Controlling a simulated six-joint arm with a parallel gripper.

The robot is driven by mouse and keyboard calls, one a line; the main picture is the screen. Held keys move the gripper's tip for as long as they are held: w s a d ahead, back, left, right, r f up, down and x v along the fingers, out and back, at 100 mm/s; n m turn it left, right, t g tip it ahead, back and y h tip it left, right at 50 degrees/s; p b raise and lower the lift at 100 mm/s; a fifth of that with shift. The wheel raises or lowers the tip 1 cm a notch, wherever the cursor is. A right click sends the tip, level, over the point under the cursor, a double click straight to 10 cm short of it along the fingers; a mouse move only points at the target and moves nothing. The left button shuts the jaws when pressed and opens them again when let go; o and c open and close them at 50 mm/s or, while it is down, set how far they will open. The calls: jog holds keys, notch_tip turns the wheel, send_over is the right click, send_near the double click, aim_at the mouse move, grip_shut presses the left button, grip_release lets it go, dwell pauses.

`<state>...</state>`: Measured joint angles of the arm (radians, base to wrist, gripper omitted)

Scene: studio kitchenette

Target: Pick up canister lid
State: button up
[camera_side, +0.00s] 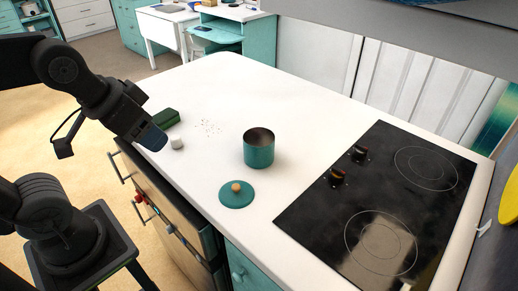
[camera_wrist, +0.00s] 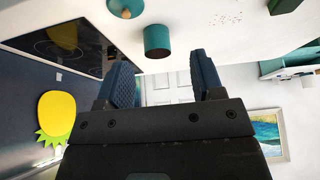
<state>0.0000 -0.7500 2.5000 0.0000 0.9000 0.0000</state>
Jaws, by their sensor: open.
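The canister lid (camera_side: 226,198) is a flat teal disc with a round wooden knob, lying on the white counter near its front edge. In the wrist view the lid (camera_wrist: 118,5) is cut by the top edge. The teal canister (camera_side: 259,154) stands upright and open just behind the lid; it also shows in the wrist view (camera_wrist: 157,42). My gripper (camera_side: 153,137) is at the counter's left front edge, left of and apart from the lid. In the wrist view its two blue fingers are spread with nothing between them (camera_wrist: 160,66).
A small white piece (camera_side: 177,143) and a dark green block (camera_side: 166,118) lie close to my gripper. Crumbs (camera_side: 208,126) are scattered behind. A black cooktop (camera_side: 380,205) with knobs lies to the right. The counter between gripper and lid is mostly clear.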

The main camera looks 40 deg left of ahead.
jog(key=shift+o, duration=0.3)
jog(key=o, duration=0.6)
jog(key=shift+o, duration=0.2)
jog(key=m+g+y, duration=0.1)
jog(key=m+g, duration=0.5)
jog(key=m, duration=1.2)
send_over(236, 186)
jog(key=f, duration=1.3)
jog(key=shift+w+d, duration=0.2)
jog(key=shift+w, duration=0.15)
jog(key=shift+s+a+f, duration=0.1)
jog(key=shift+s+f, duration=0.1)
jog(key=shift+f, duration=1.15)
jog(key=shift+s+a+f, duration=0.1)
jog(key=shift+s+f, duration=0.1)
jog(key=shift+f, duration=1.15)
